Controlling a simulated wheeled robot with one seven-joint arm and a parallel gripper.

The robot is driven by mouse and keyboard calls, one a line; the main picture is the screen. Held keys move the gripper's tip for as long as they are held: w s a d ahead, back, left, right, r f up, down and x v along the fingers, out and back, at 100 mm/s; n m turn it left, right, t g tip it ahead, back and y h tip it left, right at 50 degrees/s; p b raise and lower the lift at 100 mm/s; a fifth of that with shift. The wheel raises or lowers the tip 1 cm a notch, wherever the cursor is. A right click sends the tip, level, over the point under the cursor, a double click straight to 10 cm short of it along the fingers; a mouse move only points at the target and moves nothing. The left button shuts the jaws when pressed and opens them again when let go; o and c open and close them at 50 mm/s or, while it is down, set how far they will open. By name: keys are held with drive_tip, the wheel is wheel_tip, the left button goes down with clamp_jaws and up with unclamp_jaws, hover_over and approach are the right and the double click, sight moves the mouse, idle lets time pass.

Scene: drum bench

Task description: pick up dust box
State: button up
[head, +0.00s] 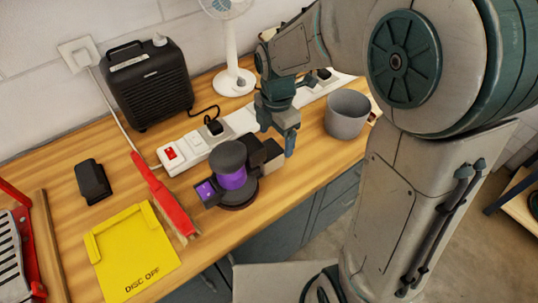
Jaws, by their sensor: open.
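A sander-like tool (230,180) with a purple band and a dark round base stands on the wooden bench. A dark box-shaped part (264,154) sticks out at its right rear and looks like the dust box. My gripper (279,138) points down just above and beside this box, its jaws open. One finger shows at the box's right side. The other finger is partly hidden, and I cannot tell whether either touches the box. A separate small black block (93,181) lies on the bench at the left.
A white power strip (195,143) runs behind the tool. A grey cup (347,114) stands to the right of my gripper. A red-handled brush (165,195) and a yellow "DISC OFF" plate (133,251) lie left of the tool. A black heater-like box (147,84) and a fan (233,80) stand behind.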

sight(277, 144)
drive_tip(key=shift+d+f+p, duration=0.2)
drive_tip(key=shift+f+p, duration=0.15)
drive_tip(key=shift+f, duration=2.35)
drive_tip(key=c, duration=1)
